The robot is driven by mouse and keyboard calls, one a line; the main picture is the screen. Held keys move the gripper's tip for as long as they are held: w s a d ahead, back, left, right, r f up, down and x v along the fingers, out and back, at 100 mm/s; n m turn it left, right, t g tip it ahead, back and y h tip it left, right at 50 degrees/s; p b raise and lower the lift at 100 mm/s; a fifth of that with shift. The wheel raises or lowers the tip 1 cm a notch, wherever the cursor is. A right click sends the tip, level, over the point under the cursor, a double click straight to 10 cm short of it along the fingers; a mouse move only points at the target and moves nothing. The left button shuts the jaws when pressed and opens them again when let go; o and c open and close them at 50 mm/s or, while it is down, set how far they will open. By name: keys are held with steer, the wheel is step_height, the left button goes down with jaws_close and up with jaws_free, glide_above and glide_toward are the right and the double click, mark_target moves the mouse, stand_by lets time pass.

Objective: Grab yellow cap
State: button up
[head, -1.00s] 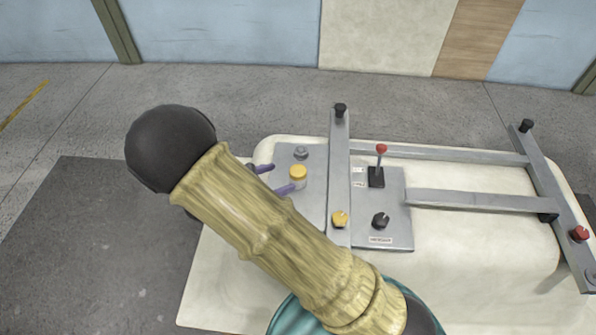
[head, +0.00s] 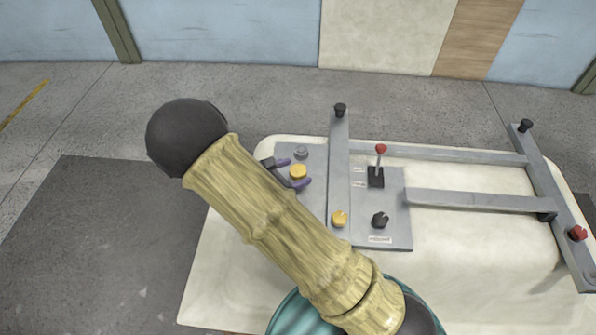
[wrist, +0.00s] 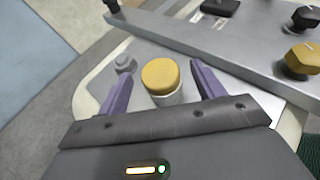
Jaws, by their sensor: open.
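The yellow cap (head: 298,171) is a short round cap on the grey panel at the left of the white tub shell. In the wrist view the yellow cap (wrist: 160,76) sits on top of a pale cylinder (wrist: 168,98). My gripper (head: 296,173) has purple fingers and is open. In the wrist view my gripper (wrist: 158,82) has one finger on each side of the cap, with a gap on both sides. The cap looks upright. My arm hides part of the panel in the head view.
A grey metal bar (head: 339,165) runs close to the right of the cap. A grey bolt (head: 301,152) stands just behind it. A yellow knob (head: 340,219), black knob (head: 380,220) and red-tipped lever (head: 381,150) are further right. Open floor lies to the left.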

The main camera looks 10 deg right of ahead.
mark_target(292, 174)
stand_by(0.3)
steer(key=c, duration=1.1)
steer(key=shift+r, duration=0.1)
step_height(292, 174, up, 10)
steer(key=shift+f, duration=0.1)
